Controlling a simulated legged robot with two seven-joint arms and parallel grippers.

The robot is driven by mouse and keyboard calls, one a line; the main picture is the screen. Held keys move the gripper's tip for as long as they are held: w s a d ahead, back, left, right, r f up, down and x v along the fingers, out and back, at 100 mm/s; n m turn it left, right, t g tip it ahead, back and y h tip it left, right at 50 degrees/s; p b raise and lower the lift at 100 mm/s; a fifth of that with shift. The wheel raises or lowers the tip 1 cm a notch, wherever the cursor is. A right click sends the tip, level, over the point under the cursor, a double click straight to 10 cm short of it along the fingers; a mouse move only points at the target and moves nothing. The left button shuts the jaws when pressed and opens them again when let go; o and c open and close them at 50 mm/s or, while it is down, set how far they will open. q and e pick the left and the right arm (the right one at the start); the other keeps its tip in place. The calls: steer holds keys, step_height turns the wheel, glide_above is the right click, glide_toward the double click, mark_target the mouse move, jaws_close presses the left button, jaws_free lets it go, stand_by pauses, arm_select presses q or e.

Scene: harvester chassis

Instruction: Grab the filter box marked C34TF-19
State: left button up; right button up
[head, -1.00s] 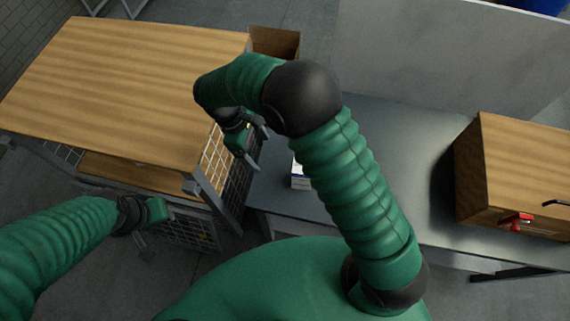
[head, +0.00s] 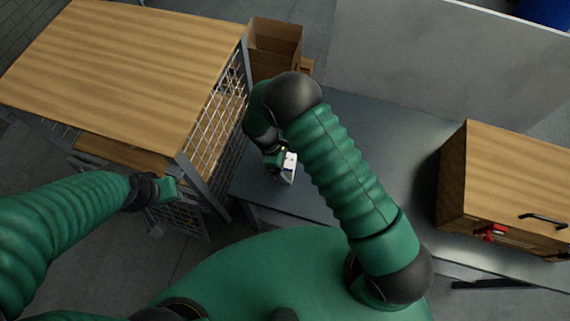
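A small white filter box (head: 289,168) is on the grey metal table, left of my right arm's forearm. Any marking on it is too small to read. My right gripper (head: 281,163) is right at the box and overlaps it in the view. Whether its fingers are closed on the box or just beside it cannot be made out. My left gripper (head: 166,194) hangs at the lower left, near the wire side of the wooden-topped cart, away from the box. Its fingers are too dark and small to judge.
A wooden-topped cart (head: 120,70) with wire mesh sides stands at left. An open cardboard box (head: 274,47) is behind the table. A wooden cabinet (head: 510,185) with a red latch (head: 490,232) sits at right on the grey table (head: 385,135). The table's middle is clear.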

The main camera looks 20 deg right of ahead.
steer(key=shift+d+f, duration=0.25)
steer(key=shift+d, duration=0.05)
steer(key=shift+a+r, duration=0.1)
steer(key=shift+a, duration=0.45)
steer(key=c, duration=0.6)
steer(key=shift+a, duration=0.2)
steer(key=c, duration=0.5)
steer(key=shift+d, duration=0.4)
jaws_close()
